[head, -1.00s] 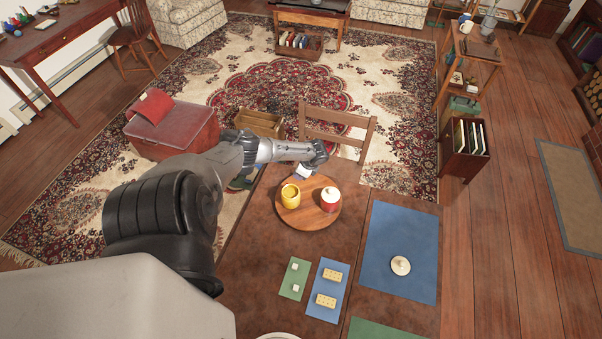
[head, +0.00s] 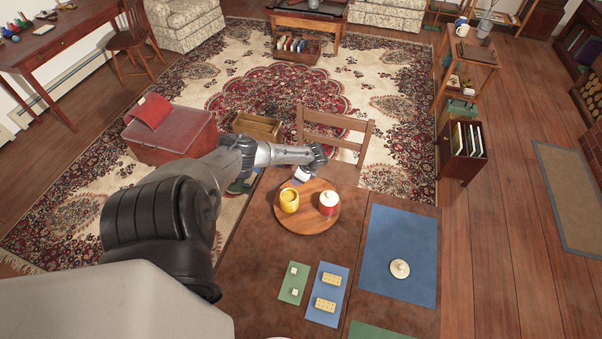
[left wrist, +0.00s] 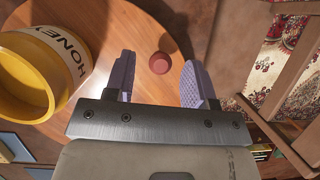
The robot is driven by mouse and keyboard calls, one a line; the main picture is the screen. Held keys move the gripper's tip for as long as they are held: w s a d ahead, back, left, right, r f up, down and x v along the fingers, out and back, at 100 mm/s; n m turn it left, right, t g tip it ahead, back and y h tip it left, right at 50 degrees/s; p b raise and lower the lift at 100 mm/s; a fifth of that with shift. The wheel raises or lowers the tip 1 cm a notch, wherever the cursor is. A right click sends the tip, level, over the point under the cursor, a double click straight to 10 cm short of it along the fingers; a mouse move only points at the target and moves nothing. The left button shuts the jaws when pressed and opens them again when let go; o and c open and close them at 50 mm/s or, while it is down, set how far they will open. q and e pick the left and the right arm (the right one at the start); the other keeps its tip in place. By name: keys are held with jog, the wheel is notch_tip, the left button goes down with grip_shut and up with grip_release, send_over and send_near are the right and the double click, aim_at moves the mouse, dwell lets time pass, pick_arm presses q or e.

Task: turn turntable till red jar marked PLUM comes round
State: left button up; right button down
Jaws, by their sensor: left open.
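The round wooden turntable (head: 305,225) sits at the table's far end. A yellow jar (head: 289,199) stands on its left part and a red jar (head: 328,208) with a white top on its right. A pale patch shows on the red jar's front; I cannot read it. The left wrist view shows the yellow jar (left wrist: 38,75) marked HONEY, and a small red knob (left wrist: 158,63) on the turntable between my fingers. My left gripper (left wrist: 157,60) is open, one finger on each side of the knob; contact cannot be told. My right gripper is out of view.
A wooden chair (head: 336,124) stands close behind the turntable. Nearer on the table lie a blue mat (head: 398,235) with a round cream object (head: 400,268), a green mat (head: 288,292) and a smaller blue mat (head: 322,317) with cream blocks.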

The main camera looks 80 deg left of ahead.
pick_arm(q)
jog(key=p+v, duration=0.1)
jog(key=v, duration=1.2)
jog(key=shift+w+r+p, duration=0.2)
jog(key=shift+r+p, duration=0.05)
jog(key=shift+p, duration=0.05)
